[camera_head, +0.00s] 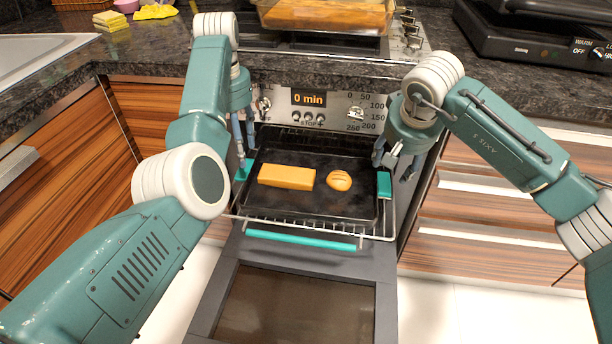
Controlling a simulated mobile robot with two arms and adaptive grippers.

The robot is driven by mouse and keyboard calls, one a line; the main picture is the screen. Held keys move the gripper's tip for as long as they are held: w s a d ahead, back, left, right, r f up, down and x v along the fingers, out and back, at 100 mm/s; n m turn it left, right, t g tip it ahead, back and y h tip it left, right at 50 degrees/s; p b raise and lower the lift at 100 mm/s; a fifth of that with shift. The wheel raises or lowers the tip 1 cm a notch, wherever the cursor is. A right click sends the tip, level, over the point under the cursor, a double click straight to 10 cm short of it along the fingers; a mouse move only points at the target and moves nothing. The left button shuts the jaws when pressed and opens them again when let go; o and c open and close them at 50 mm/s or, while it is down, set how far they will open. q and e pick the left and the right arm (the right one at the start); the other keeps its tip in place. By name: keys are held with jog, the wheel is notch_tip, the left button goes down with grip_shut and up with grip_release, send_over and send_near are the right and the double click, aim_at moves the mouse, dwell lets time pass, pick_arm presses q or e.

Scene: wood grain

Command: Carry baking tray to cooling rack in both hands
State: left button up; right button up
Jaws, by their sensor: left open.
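The dark baking tray (310,206) rests on a pulled-out wire rack (300,229) at the open oven. It carries an orange-brown loaf (286,177) and a small round scored bun (339,181). Teal grips show at its left (243,170) and right (384,186) edges. My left gripper (243,160) is open at the left grip, its fingers pointing down; I cannot tell whether they touch it. My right gripper (394,167) is open, fingers spread just above the right grip. I cannot make out a cooling rack.
The oven door (300,300) hangs open below the tray. A control panel (325,105) with knobs is behind it. A glass dish (325,14) stands on the stove above. A black grill (535,42) is on the right counter; sponges (111,20) and a yellow cloth (156,12) lie left.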

aim_at(244, 178)
pick_arm(q)
notch_tip(244, 178, down, 11)
pick_arm(e)
jog(key=x, duration=1)
jog(key=shift+w+f, duration=0.15)
jog(key=shift+f, duration=0.2)
pick_arm(q)
grip_shut()
pick_arm(e)
grip_shut()
pick_arm(q)
jog(key=shift+r, duration=0.2)
pick_arm(e)
jog(key=shift+w+r, duration=0.1)
jog(key=shift+r, duration=0.1)
